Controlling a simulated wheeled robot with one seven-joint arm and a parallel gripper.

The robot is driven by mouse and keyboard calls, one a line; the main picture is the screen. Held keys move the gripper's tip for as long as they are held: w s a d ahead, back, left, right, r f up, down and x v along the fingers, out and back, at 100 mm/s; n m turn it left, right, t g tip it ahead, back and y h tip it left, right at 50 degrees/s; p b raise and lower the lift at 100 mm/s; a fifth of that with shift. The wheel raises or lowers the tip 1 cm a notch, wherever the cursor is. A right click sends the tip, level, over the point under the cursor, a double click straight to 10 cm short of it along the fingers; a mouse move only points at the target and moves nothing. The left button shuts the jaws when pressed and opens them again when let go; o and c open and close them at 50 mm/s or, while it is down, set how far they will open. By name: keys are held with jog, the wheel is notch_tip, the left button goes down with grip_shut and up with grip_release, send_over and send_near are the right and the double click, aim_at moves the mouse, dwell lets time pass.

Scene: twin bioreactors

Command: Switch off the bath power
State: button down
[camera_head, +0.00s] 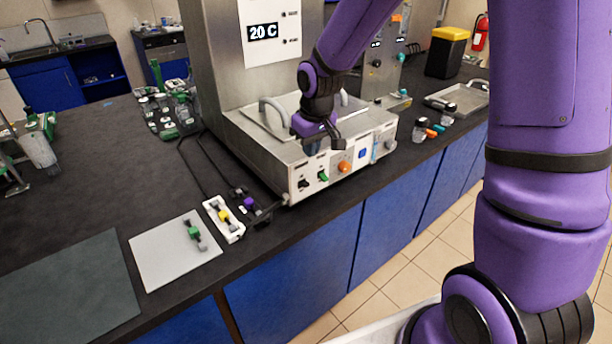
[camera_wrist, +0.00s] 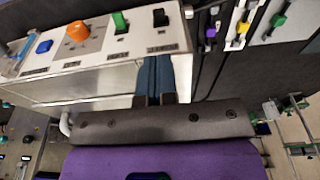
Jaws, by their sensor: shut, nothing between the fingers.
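The metal bath (camera_head: 240,135) stands on the dark bench, with a row of controls along its front panel. The row holds a black rocker switch (camera_head: 304,184), a green switch (camera_head: 323,177), an orange knob (camera_head: 345,168) and a blue button (camera_head: 362,154). The wrist view also shows the black switch (camera_wrist: 160,18) and the green switch (camera_wrist: 120,22); the labels are too blurred to read. My gripper (camera_wrist: 154,62) is shut and empty, apart from the switches, with its fingers seen below the black one. In the head view it hangs over the bath's front edge.
Open floor lies before the blue cabinets (camera_head: 300,262).

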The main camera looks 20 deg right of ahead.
aim_at(306, 183)
jog(key=shift+f, duration=0.1)
jog(key=f, duration=0.3)
jog(key=w+f, duration=0.1)
jog(key=f, duration=0.5)
jog(key=shift+w+a+f, duration=0.25)
jog(key=shift+f, duration=0.1)
